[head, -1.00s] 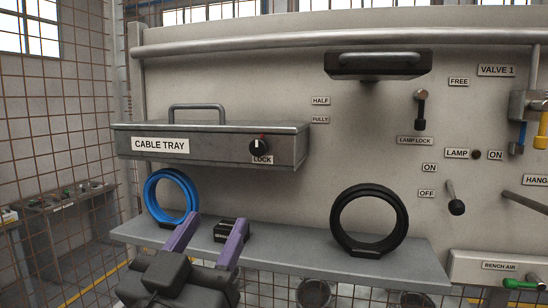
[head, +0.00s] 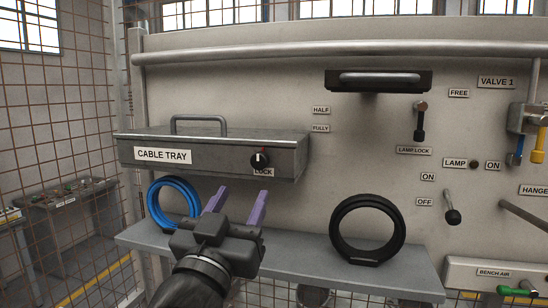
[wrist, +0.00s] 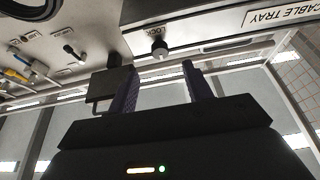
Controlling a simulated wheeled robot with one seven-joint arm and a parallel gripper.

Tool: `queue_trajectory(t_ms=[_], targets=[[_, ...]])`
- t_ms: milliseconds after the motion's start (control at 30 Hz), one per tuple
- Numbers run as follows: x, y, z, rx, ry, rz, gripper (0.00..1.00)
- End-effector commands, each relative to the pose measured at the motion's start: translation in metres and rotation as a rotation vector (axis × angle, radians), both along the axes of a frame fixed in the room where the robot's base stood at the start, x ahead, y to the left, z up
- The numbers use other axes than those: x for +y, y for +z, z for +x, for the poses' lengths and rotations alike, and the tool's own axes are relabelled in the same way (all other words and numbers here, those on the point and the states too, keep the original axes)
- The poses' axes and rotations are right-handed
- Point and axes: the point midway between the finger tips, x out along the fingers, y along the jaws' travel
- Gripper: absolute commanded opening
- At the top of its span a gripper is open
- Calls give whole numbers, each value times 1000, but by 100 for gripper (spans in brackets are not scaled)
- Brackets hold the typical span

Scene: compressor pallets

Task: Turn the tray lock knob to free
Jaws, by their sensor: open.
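The tray lock knob (head: 260,160) is a round black knob with a pale pointer mark, above the LOCK label on the front of the grey cable tray (head: 212,157). The pointer looks roughly upright. In the wrist view the knob (wrist: 159,47) shows beyond the fingers. My gripper (head: 237,196) has two purple fingers spread apart with nothing between them. It is below and a little left of the knob in the head view, apart from it. The small black block seen on the shelf earlier is hidden behind my gripper in the head view.
A blue ring (head: 174,203) and a black ring (head: 368,230) stand on the grey shelf (head: 300,258) below the tray. The tray's handle (head: 198,119) is on top. Lamp lock lever (head: 420,120) and other levers are at the right.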

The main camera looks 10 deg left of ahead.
Motion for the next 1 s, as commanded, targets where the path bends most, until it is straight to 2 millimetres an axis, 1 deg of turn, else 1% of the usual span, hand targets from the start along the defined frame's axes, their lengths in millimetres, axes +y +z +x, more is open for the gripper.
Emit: queue_trajectory(t_ms=[33,200,400,533,833,867,1000], targets=[[-1,8,10,2,-5,-1,50],[-4,19,38,1,-6,-2,50],[-4,30,65,2,1,-1,50],[-4,33,74,0,4,0,50],[-5,32,77,0,2,0,50],[-5,32,77,0,1,1,46],[-6,32,77,0,1,0,19]])
